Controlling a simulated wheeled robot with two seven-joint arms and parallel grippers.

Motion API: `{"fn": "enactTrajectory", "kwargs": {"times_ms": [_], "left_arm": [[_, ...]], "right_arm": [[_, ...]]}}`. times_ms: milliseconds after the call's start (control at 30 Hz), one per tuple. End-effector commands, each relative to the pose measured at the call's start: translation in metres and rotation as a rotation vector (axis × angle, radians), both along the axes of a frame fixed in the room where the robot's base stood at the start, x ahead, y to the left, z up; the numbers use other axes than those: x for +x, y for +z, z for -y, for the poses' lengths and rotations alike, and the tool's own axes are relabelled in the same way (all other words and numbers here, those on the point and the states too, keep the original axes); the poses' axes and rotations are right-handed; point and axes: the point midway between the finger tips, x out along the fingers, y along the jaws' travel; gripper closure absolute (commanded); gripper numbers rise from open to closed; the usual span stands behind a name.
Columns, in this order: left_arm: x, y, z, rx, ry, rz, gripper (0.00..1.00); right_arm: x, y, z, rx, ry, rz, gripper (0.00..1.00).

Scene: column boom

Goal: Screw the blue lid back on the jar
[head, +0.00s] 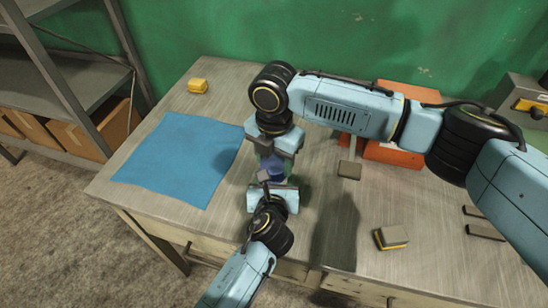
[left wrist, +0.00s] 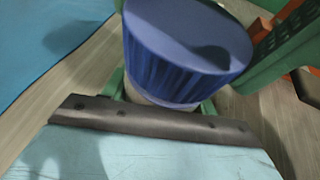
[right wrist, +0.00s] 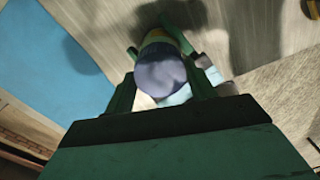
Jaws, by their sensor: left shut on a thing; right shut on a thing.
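The blue ribbed lid (head: 275,169) sits on top of the jar, between my two grippers. It is large in the left wrist view (left wrist: 185,58), with a pale strip of the jar (left wrist: 160,98) under it. My left gripper (head: 270,181) comes from the near side and is shut on the jar below the lid. My right gripper (head: 270,160) points down from above and is shut on the lid. In the right wrist view the lid (right wrist: 160,74) lies between its green fingers. Most of the jar is hidden, and I cannot tell how tightly the lid is seated.
A blue cloth (head: 180,160) lies left on the workbench (head: 315,225). A yellow block (head: 198,86) is at the back left. A grey block (head: 349,170) and a yellow-grey sponge (head: 391,237) lie right. An orange object (head: 395,152) stands behind my right arm. Shelving (head: 75,85) is far left.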

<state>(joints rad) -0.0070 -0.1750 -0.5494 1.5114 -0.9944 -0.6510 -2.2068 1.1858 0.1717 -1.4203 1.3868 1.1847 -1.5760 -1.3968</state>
Motion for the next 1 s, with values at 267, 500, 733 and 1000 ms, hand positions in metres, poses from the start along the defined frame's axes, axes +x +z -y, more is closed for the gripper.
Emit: {"fn": "enactTrajectory", "kwargs": {"times_ms": [267,500,733,1000], "left_arm": [[-0.0001,-0.0003,-0.0001,0.000,0.000,-0.001,1.00],[-0.0001,-0.0004,-0.0002,0.000,0.001,-0.001,1.00],[-0.0001,-0.0004,-0.0003,0.000,0.001,-0.001,1.00],[-0.0001,-0.0005,-0.0004,0.000,0.001,-0.001,1.00]], "right_arm": [[-0.0006,-0.0003,-0.0005,0.002,-0.553,-0.003,0.66],[-0.0002,0.0002,-0.0004,0.001,-0.846,0.000,0.66],[-0.0002,0.0004,-0.0001,0.001,-0.878,0.000,0.66],[-0.0001,0.0004,-0.0001,0.001,-0.876,0.000,0.26]]}}
